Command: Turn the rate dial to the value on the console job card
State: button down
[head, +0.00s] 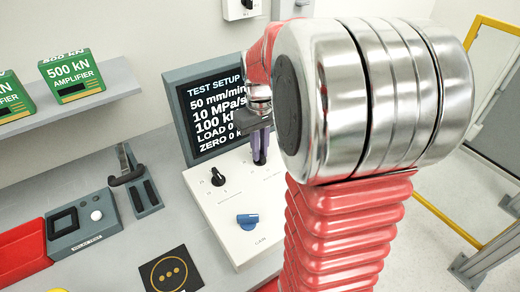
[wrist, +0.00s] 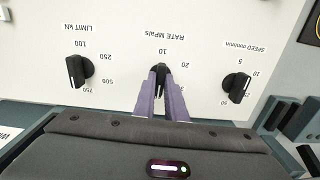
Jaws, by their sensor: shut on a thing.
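The rate dial (wrist: 159,68) is a black knob on the pale console panel (head: 220,205), under the label "RATE MPa/s". My gripper (wrist: 160,78) is shut on it, its two purple fingers on either side. The mark "10" sits just above the dial in the wrist view, and "20" lies to its right. The fingers hide most of the knob, so its exact setting cannot be told. In the head view my gripper (head: 260,158) reaches down to the panel. A console screen (head: 213,103) reads "TEST SETUP", 50 mm/min, 10 MPa/s and 100 kN, partly covered by my arm.
The limit dial (wrist: 76,70) and speed dial (wrist: 238,85) stand on either side of the rate dial. A blue knob (head: 247,221) is nearer on the panel. A grey button box (head: 83,222) and a red tray (head: 20,252) lie left on the bench.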

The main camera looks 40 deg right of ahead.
jog(key=m, duration=1.1)
dwell(0.3)
dwell(0.4)
jog(key=c, duration=1.8)
grip_release()
notch_tip(320, 180, up, 14)
jog(key=shift+f, duration=0.15)
